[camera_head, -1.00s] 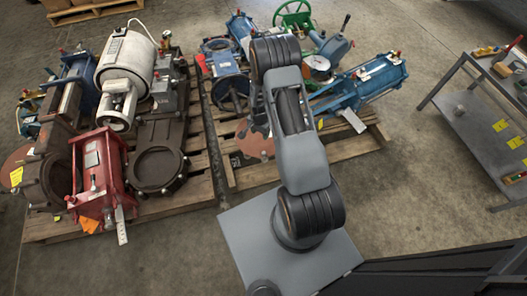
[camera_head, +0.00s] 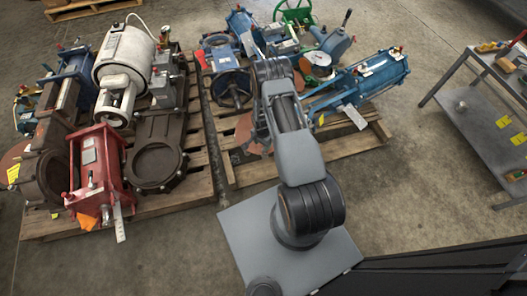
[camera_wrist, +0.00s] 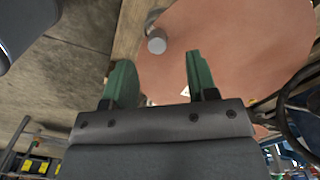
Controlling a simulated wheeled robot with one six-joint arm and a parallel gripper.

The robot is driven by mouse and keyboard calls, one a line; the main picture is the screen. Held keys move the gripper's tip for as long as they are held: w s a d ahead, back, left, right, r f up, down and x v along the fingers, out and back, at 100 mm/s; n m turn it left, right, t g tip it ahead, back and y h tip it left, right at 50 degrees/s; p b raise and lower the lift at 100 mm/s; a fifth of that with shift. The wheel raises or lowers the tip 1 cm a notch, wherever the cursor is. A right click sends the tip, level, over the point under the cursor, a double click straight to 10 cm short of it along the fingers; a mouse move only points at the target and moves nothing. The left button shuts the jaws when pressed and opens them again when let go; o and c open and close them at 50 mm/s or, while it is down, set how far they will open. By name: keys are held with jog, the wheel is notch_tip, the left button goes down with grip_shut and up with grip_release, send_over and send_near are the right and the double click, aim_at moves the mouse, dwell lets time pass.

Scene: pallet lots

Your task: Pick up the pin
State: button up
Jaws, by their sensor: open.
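A small grey metal piece with a round end (camera_wrist: 157,42), which may be the pin, shows at the top of the wrist view. It lies at the left edge of a copper-coloured disc (camera_wrist: 235,40). My gripper (camera_wrist: 158,62) is open, with its two green fingers apart and nothing between them. The grey piece appears just beyond the fingertips, roughly in line with the gap; I cannot tell the exact distance. In the head view my arm hides most of the gripper, and I cannot make out the pin there.
The right pallet (camera_head: 346,146) holds blue valves and a blue cylinder (camera_head: 370,78) close to my arm. The left pallet (camera_head: 200,186) carries a red actuator (camera_head: 98,170) and a white one (camera_head: 124,58). A grey steel table (camera_head: 470,115) stands at right. Concrete floor is free between.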

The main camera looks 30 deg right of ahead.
jog(key=f, duration=0.2)
jog(key=f+b, duration=0.1)
jog(key=f, duration=0.1)
jog(key=shift+s+d+f+b, duration=0.15)
jog(key=shift+s+f+b, duration=0.05)
jog(key=shift+f+b, duration=0.15)
grip_shut()
